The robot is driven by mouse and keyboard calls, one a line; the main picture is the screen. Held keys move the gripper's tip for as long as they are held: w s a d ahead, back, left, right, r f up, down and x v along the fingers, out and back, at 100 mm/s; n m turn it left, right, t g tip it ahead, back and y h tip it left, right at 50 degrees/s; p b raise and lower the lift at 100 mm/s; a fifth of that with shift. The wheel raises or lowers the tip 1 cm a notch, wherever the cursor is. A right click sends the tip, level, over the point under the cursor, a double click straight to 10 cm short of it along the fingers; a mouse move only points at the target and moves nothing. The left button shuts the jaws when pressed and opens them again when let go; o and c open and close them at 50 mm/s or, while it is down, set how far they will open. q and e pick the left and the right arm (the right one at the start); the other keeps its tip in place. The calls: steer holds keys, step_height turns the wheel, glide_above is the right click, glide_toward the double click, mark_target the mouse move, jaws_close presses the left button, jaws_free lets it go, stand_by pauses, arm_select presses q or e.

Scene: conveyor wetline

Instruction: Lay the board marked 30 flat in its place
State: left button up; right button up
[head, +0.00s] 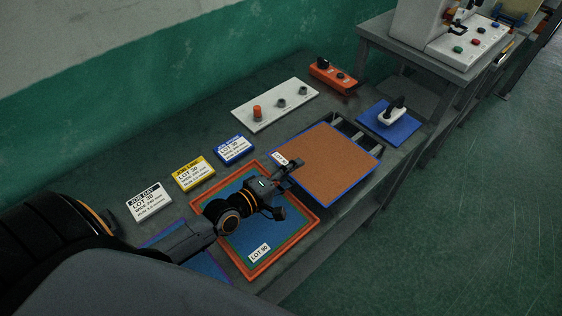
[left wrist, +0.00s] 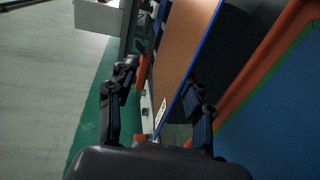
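A brown board with a blue edge (head: 325,165) lies over a dark roller frame at the middle right of the table. A small white label (head: 281,159) sits at its left corner; its number is too small to read. My left gripper (head: 291,188) is just left of the board, above an orange-framed tray (head: 262,276). In the left wrist view its fingers (left wrist: 163,80) are spread apart, with the brown board (left wrist: 180,45) showing beyond and between them. I cannot tell whether a finger touches it. My right gripper is in no view.
The tray holds a blue panel with a green border; its label (head: 259,253) seems to read LOT 90. White, yellow and blue job cards (head: 193,173) stand behind. A white knob panel (head: 275,104), orange control box (head: 333,77) and blue pad with a handled tool (head: 389,122) lie farther back.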

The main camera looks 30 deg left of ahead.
arm_select(q)
steer(key=v, duration=1.1)
steer(key=shift+s+r, duration=0.15)
steer(key=shift+s, duration=0.15)
